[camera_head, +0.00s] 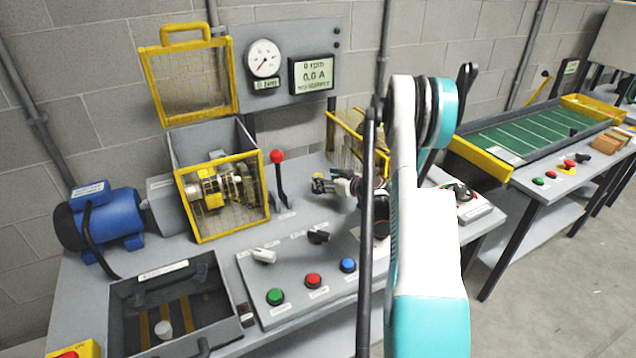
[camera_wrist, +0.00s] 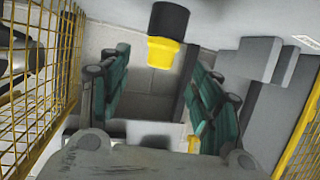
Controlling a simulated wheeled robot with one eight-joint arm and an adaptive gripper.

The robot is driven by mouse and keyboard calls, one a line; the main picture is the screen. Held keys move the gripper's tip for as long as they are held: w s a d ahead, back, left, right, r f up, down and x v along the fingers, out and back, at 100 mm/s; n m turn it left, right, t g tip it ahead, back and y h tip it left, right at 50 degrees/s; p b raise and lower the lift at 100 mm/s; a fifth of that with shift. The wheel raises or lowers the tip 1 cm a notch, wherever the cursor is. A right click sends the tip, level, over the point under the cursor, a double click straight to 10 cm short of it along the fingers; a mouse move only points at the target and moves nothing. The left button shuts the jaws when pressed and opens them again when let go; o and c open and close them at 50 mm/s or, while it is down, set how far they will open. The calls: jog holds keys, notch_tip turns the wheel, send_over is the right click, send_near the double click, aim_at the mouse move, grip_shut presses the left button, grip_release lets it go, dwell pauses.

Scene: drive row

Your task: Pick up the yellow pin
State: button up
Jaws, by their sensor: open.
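A yellow piece with a black end, which looks like the yellow pin (camera_wrist: 165,52), shows at the top middle of the wrist view. It is beyond my fingertips and apart from them. My gripper (camera_wrist: 158,82) is open, with its two green-padded fingers spread and nothing clearly held between them. In the head view my gripper (camera_head: 326,185) reaches left over the bench, to the right of the red-knobbed lever. A small yellow spot (camera_head: 319,177) shows at its tips there; I cannot tell whether it is the pin. A smaller yellow bit (camera_wrist: 196,138) shows by the right finger.
Yellow mesh (camera_wrist: 50,85) stands close on the left of the wrist view and more on the right. A yellow-framed guard (camera_head: 225,232), a red-knobbed lever (camera_head: 280,180) and a yellow cage (camera_head: 352,122) stand near my gripper. A button panel (camera_head: 325,262) lies in front.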

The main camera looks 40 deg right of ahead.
jog(key=x, duration=0.4)
jog(key=shift+f+b, duration=0.1)
jog(key=shift+b, duration=0.3)
jog(key=c, duration=1.2)
jog(key=shift+o, duration=0.2)
